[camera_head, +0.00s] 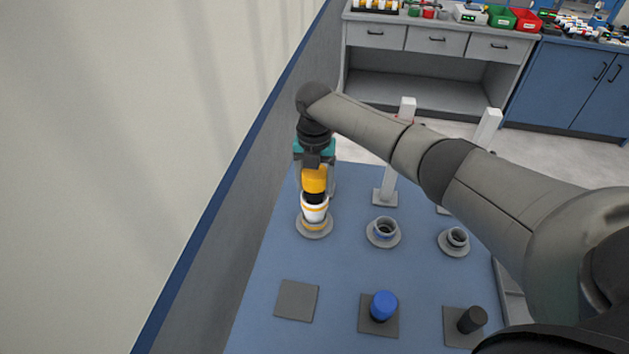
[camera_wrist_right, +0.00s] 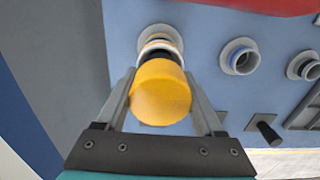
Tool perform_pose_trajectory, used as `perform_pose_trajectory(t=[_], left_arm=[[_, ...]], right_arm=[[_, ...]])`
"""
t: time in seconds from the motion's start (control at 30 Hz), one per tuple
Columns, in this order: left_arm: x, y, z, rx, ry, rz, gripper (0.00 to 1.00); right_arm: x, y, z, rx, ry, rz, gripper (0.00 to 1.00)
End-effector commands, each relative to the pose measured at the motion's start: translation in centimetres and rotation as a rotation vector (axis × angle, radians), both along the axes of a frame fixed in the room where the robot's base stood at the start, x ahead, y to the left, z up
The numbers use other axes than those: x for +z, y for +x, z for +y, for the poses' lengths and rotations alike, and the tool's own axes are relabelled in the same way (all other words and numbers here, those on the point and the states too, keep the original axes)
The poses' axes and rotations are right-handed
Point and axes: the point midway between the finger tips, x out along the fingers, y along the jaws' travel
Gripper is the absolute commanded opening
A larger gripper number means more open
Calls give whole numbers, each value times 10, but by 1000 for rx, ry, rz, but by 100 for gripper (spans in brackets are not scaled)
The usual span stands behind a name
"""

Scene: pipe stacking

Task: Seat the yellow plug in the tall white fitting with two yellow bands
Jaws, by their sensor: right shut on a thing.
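The yellow plug (camera_head: 314,179) is upright, with a black lower part, at the left of the blue table in the head view. My right gripper (camera_head: 315,166) is shut on it from above; in the right wrist view the plug (camera_wrist_right: 160,92) sits between the two fingers. The tall white fitting (camera_head: 315,213) with yellow bands stands on a round grey base directly below the plug. The plug's black part meets the fitting's rim in the picture. I cannot tell how deep it is inside. My left gripper is not in view.
Two grey ring fittings (camera_head: 383,231) (camera_head: 454,240) stand to the right. In front lie an empty grey square pad (camera_head: 297,300), a blue plug (camera_head: 384,305) and a black plug (camera_head: 472,319) on pads. White posts (camera_head: 390,170) rise behind.

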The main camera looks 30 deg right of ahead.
Motion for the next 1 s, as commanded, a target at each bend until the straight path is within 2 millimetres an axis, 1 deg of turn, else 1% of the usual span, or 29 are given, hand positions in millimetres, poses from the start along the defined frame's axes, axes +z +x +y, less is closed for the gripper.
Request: perform_pose_trajectory(t=[0.83, 0.87, 1.0], left_arm=[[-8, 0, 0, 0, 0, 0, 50], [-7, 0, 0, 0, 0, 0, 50], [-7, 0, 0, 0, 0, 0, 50]], right_arm=[[-13, 0, 0, 0, 0, 0, 10], [-13, 0, 0, 0, 0, 0, 73], [-13, 0, 0, 0, 0, 0, 89]])
